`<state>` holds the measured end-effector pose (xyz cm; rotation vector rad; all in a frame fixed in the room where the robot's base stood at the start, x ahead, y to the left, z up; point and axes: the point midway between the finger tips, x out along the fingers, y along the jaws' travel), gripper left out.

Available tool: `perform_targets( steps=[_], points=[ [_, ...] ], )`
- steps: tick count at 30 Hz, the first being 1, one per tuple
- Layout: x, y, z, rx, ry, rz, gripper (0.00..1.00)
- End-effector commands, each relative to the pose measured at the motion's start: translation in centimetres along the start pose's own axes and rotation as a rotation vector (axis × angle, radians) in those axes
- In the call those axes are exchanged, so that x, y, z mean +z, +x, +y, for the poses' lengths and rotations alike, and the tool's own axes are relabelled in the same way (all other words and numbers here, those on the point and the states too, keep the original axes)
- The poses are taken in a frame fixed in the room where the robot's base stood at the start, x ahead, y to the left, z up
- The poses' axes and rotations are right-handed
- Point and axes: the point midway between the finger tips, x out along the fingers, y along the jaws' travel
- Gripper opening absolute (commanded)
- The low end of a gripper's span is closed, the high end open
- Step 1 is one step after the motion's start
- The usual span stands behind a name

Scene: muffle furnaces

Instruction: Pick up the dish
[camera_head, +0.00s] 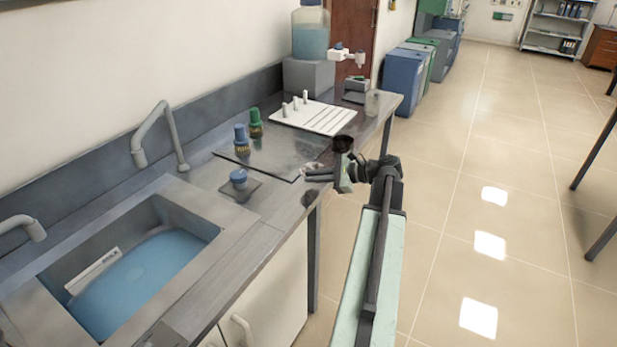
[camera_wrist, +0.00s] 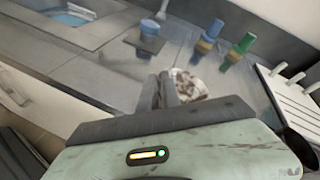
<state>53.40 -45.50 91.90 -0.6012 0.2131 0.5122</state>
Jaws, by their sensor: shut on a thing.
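The dish (camera_wrist: 188,84) is a small round whitish piece with brown speckles, right at my fingertips in the wrist view. In the head view it is a small pale, see-through shape (camera_head: 312,167) near the front edge of the bench. My gripper (camera_wrist: 168,90) is shut on the dish at its near left side, and the fingers hide part of it. In the head view my gripper (camera_head: 318,174) reaches in from the right over the bench edge. I cannot tell whether the dish touches the bench.
A glass sheet (camera_head: 285,150) lies under blue (camera_head: 241,140) and green-capped (camera_head: 256,124) bottles. A blue-lidded jar (camera_head: 238,178) stands left, beside the sink (camera_head: 225,222). A white pegged board (camera_head: 315,117) and a water container (camera_head: 310,35) are behind. Floor to the right is open.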

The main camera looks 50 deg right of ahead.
Motion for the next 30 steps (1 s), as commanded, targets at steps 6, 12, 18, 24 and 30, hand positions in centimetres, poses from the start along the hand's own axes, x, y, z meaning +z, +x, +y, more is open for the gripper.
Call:
perform_targets(
  steps=[6, 12, 18, 24, 30],
  points=[
    [-1.8, -5.5, -0.1, -0.003, 0.001, 0.001, 0.0],
    [-3.4, -10.7, -0.2, -0.002, 0.001, 0.001, 0.0],
    [-4.2, -13.4, 0.0, 0.001, -0.001, -0.001, 0.0],
    [-4.3, -14.0, 0.1, 0.001, -0.001, -0.001, 0.0],
    [-2.1, -14.8, -1.2, 0.001, -0.001, -0.001, 0.0]
  ],
)
